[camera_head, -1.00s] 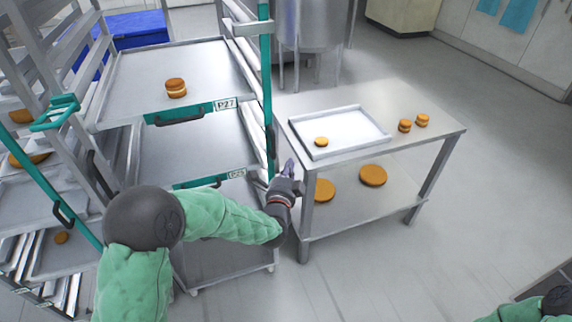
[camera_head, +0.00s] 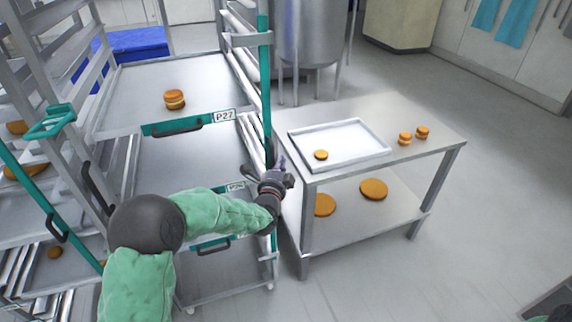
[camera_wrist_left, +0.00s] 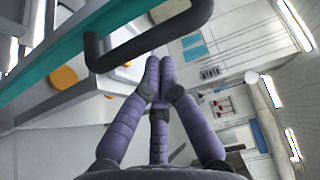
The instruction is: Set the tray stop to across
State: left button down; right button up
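A dark bar on the teal upright (camera_head: 264,90) of the tray rack looks like the tray stop (camera_head: 270,151); it appears to run along the upright. In the left wrist view a black U-shaped bar (camera_wrist_left: 150,46) stands out from a teal strip (camera_wrist_left: 50,66), just beyond my fingertips. My left gripper (camera_head: 281,162) is beside the upright at the bar's height. In the left wrist view its purple fingers (camera_wrist_left: 160,66) are together at the tips, with nothing seen between them. Whether they touch the bar is unclear. My right gripper is out of view.
The rack holds trays (camera_head: 120,100) with teal labelled fronts, one carrying a filled round (camera_head: 174,99). A steel table (camera_head: 425,125) stands close right of the gripper, with a tray (camera_head: 350,135) and rounds. Another rack stands at left.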

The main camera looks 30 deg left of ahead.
pick_arm(q)
jog(key=shift+s+a, duration=0.1)
jog(key=s+a+b, duration=0.1)
jog(key=s+a, duration=0.1)
jog(key=s+a+b, duration=0.1)
jog(key=s+a, duration=0.1)
jog(key=shift+s, duration=0.25)
jog(key=shift+d+r, duration=0.1)
jog(key=shift+w, duration=0.1)
dwell(0.3)
